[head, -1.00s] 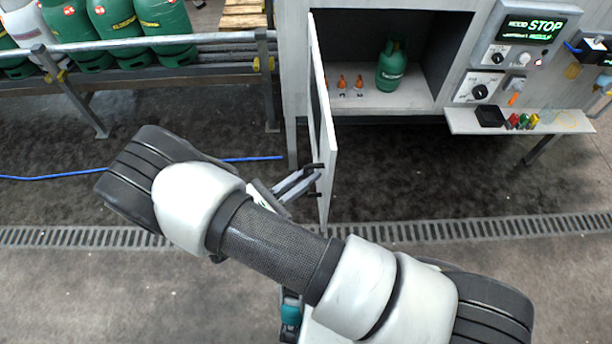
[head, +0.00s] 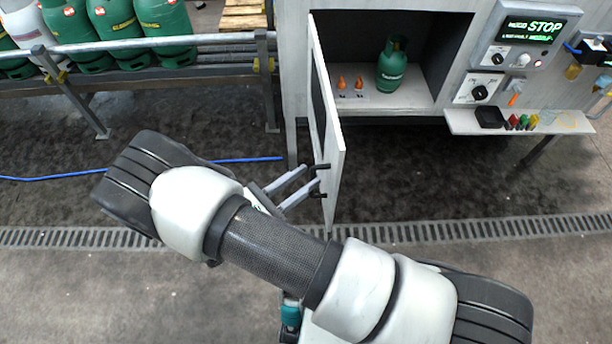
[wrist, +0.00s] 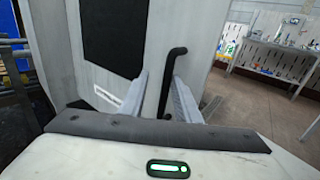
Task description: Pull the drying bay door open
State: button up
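The drying bay door (head: 334,170) is a pale panel with a dark window, hinged at the left of the cabinet opening. It stands swung well out, seen almost edge-on in the head view, and the bay interior shows. Its black bar handle (head: 319,181) is on the outer face, low near the free edge. In the wrist view the handle (wrist: 173,75) stands between the two fingers of my gripper (wrist: 160,98), with gaps at both sides. In the head view my gripper (head: 299,186) is open at the handle, its fingertips close to the door face.
Inside the bay (head: 400,98) stand a green cylinder (head: 391,66) and small orange-topped items (head: 359,82). A control panel (head: 522,38) and a small shelf (head: 550,122) are at the right. Green cylinders (head: 165,30) stand behind a rail at the left. The floor before the cabinet is clear.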

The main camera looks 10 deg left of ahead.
jog(key=v, duration=1.6)
jog(key=shift+s+p, duration=0.15)
jog(key=shift+p, duration=0.25)
jog(key=shift+a, duration=0.1)
